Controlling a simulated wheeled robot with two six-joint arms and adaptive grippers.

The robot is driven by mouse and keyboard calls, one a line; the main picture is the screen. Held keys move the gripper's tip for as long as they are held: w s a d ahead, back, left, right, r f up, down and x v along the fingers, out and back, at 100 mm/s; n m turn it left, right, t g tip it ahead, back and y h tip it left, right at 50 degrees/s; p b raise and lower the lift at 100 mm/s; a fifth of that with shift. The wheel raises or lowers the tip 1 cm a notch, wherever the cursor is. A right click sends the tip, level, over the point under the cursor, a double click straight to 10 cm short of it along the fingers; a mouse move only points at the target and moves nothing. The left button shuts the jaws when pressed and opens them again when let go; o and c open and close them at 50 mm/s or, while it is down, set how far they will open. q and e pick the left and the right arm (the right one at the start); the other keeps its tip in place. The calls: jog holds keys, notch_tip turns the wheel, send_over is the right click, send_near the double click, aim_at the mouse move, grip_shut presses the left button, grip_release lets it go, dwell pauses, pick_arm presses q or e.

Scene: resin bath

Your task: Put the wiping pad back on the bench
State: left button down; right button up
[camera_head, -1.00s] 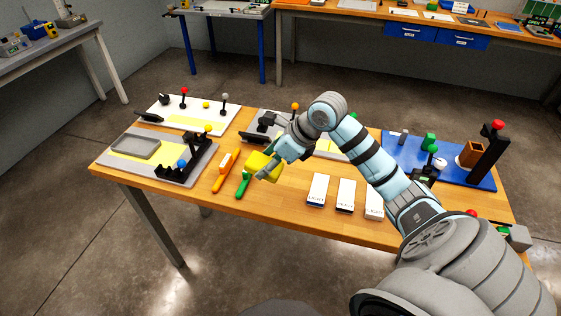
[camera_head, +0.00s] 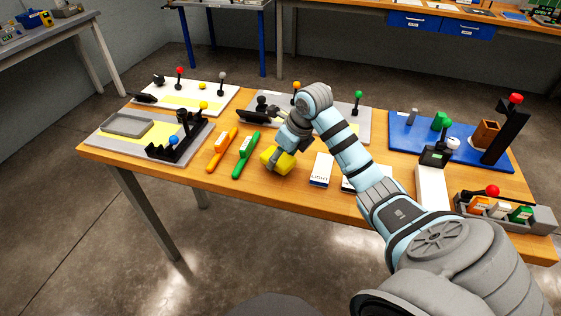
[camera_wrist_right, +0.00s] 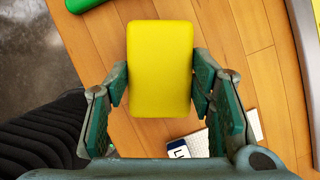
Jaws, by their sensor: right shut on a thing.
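The wiping pad (camera_head: 280,160) is a yellow block. My right gripper (camera_head: 277,152) is shut on it from above, near the front edge of the wooden bench (camera_head: 230,187). In the right wrist view the pad (camera_wrist_right: 160,68) sits between the two fingers of the gripper (camera_wrist_right: 160,85), one on each long side. I cannot tell whether the pad's underside touches the bench top or is just above it. My left gripper is not in view.
An orange-handled tool (camera_head: 221,150) and a green-handled tool (camera_head: 245,155) lie left of the pad. A white box labelled LIGHT (camera_head: 321,170) is close on the right. Grey fixtures (camera_head: 180,135) and a blue board (camera_head: 480,159) stand behind and to the sides. Bare wood lies in front.

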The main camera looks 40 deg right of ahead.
jog(key=shift+f, duration=1.15)
jog(key=shift+f, duration=0.1)
jog(key=o, duration=1)
jog(key=shift+r, duration=0.35)
jog(key=p+v, duration=0.1)
jog(key=v, duration=1)
jog(key=shift+s+r, duration=0.15)
jog(key=shift+r, duration=0.15)
